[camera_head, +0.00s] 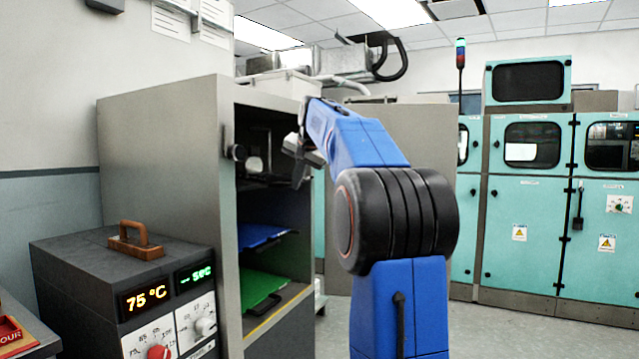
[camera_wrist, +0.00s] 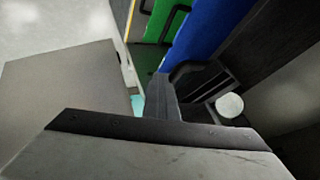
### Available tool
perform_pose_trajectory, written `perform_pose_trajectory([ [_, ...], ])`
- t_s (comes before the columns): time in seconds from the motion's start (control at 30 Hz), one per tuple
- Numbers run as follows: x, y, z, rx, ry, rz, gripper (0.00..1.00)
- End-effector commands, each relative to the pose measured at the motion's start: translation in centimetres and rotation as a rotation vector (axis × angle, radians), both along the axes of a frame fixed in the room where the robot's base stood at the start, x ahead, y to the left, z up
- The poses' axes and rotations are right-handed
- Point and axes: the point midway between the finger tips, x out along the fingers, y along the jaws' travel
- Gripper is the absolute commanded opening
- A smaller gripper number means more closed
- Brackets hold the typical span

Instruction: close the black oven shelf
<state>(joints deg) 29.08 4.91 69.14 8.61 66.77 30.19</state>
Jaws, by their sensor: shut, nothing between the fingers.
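The black oven shelf (camera_head: 262,182) is a dark plate in the upper part of the open oven, above the blue shelf; it is hard to tell from the dark interior. My gripper (camera_head: 299,170) is shut and empty at the oven's opening, in front of the black shelf's level. In the wrist view my gripper (camera_wrist: 162,98) points toward the opening, close to a black handle-like part (camera_wrist: 200,78). Whether they touch cannot be told. How far the black shelf sticks out is unclear.
The blue shelf (camera_head: 259,236) and green shelf (camera_head: 260,288) sit lower in the grey oven (camera_head: 165,150). Its open door (camera_head: 405,120) stands behind my arm. A control box (camera_head: 110,280) is at left. Teal cabinets (camera_head: 530,220) stand at right, with clear floor before them.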

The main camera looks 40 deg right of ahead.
Motion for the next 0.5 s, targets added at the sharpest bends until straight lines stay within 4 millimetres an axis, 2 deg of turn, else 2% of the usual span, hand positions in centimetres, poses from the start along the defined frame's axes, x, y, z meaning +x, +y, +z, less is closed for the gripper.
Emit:
perform_pose_trajectory([
  [0.03, 1.5, 0.7, -0.1, 0.002, 0.001, 0.005, 0.0],
  [0.2, 5.4, 2.3, -0.1, 0.001, 0.001, 0.003, 0.0],
  [0.5, 10.1, 4.1, -0.1, 0.001, 0.0, 0.001, 0.0],
])
